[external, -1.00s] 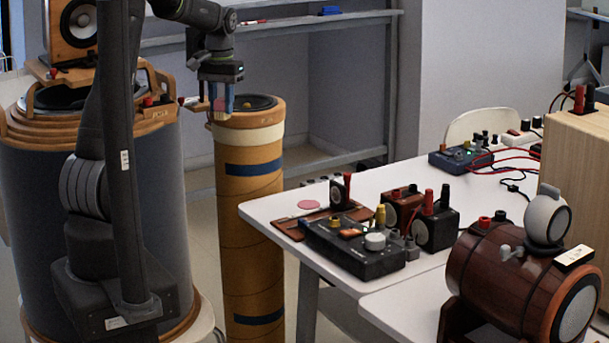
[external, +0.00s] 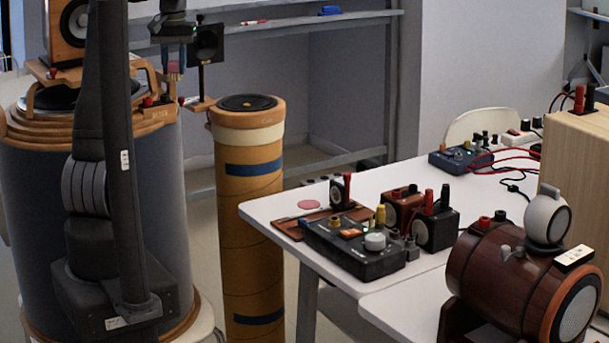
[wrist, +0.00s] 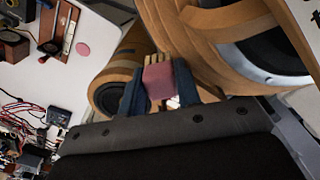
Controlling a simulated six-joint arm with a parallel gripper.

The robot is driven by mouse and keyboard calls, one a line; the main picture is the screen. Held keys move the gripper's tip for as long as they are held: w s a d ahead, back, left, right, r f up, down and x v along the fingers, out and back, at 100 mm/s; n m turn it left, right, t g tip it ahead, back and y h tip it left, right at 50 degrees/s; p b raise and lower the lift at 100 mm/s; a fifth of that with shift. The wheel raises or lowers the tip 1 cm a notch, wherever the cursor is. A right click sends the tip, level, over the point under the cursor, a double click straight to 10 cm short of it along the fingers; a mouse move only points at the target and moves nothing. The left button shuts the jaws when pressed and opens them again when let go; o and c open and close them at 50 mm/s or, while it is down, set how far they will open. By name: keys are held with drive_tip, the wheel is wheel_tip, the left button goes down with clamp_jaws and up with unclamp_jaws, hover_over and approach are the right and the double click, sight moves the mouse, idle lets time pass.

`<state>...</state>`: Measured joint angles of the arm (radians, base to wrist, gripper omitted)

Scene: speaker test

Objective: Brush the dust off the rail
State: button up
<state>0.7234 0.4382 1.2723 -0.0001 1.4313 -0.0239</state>
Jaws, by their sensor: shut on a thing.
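My gripper (external: 174,68) is shut on a small brush, above the right side of the large grey drum. In the wrist view, the brush's pinkish-red body (wrist: 158,80) sits between my two blue fingers, with tan bristles (wrist: 155,59) pointing out beyond them. A curved wooden rail (external: 158,82) runs along the top of the grey drum, behind and below my gripper. A grey metal rail (external: 280,27) also crosses the back wall. I cannot tell which one is the task's rail, and no dust is clearly visible.
A tall tan column (external: 250,190) with a black round top stands right of the drum. A small black speaker (external: 208,43) on a stand is close to my gripper. A white table (external: 270,208) holds boxes and cables at right.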

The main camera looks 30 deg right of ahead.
drive_tip(key=shift+d+f, duration=0.1)
drive_tip(key=s+d+f+m, duration=0.5)
drive_tip(key=s+d+f, duration=0.4)
drive_tip(key=s+f, duration=0.45)
drive_tip(key=s+d+f+m, duration=0.4)
drive_tip(key=s+d+f, duration=0.6)
drive_tip(key=s+f, duration=0.3)
drive_tip(key=shift+s+a+f, duration=0.1)
drive_tip(key=shift+s+f, duration=0.1)
drive_tip(key=shift+f, duration=0.65)
drive_tip(key=shift+s+f, duration=0.15)
drive_tip(key=shift+f, duration=0.7)
drive_tip(key=shift+s+a+f, duration=0.1)
drive_tip(key=shift+s+f, duration=0.1)
drive_tip(key=shift+f, duration=0.65)
drive_tip(key=shift+d+f, duration=0.3)
drive_tip(key=shift+d, duration=0.2)
drive_tip(key=shift+d+f, duration=0.25)
drive_tip(key=shift+d, duration=0.25)
drive_tip(key=shift+c, duration=0.3)
drive_tip(key=shift+d, duration=1.15)
drive_tip(key=shift+a, duration=2)
wheel_tip(320, 180, up, 8)
drive_tip(key=shift+w+a+r, duration=0.1)
